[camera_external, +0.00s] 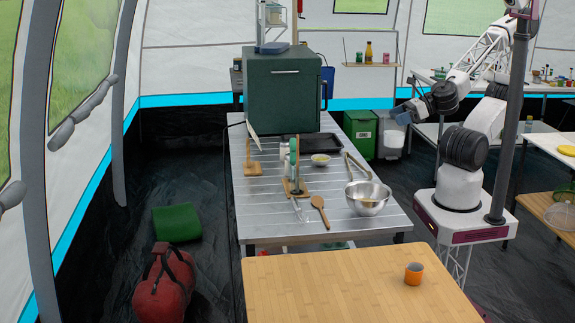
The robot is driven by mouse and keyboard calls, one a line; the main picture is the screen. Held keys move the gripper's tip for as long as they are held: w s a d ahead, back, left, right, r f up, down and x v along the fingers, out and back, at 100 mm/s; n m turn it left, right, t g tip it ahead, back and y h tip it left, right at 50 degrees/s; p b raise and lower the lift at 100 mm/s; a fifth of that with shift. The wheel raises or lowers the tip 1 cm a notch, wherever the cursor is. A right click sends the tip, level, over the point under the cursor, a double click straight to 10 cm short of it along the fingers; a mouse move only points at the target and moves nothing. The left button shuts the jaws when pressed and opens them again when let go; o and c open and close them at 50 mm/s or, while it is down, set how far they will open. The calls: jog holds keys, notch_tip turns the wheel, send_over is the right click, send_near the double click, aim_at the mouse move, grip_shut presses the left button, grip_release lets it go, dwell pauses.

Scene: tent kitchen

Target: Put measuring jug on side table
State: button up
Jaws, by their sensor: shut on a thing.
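No other measuring jug is clearly visible. I cannot tell which surface is the side table. A light wooden table (330,290) stands in front, and a white-topped table (548,143) is at the right edge.
The metal-topped table holds a green oven (283,92), a steel bowl (367,197), a wooden spoon (320,210) and other utensils. An orange cup (414,273) stands on the wooden table, whose left and middle are clear. Green and grey bins (361,133) stand behind.

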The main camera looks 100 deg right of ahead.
jog(key=shift+w+a+r+n+g+y, duration=0.4)
jog(key=shift+w+a+n+g+y, duration=1.05)
jog(key=shift+w+a+n+y, duration=2.5)
jog(key=shift+w+a+r+n+g+y, duration=0.6)
jog(key=shift+w+a+n+g, duration=1.15)
jog(key=shift+a, duration=4.4)
jog(key=shift+w+a+r+n+g+y, duration=0.25)
jog(key=shift+w+a+n+g+y, duration=1.35)
jog(key=shift+w+a, duration=2.8)
jog(key=shift+w+a+f+n+g+y, duration=0.6)
jog(key=shift+w+a+f+n+g, duration=0.45)
jog(key=shift+a+n+g, duration=1.2)
jog(key=shift+w+a+f+n+g+y, duration=0.65)
jog(key=shift+w+a+n+g, duration=0.65)
jog(key=shift+a, duration=1.7)
notch_tip(320, 180, down, 11)
jog(key=shift+s, duration=0.1)
jog(key=w+a+f, duration=0.1)
jog(key=w+a, duration=0.9)
jog(key=w, duration=0.2)
jog(key=shift+w+f, duration=0.25)
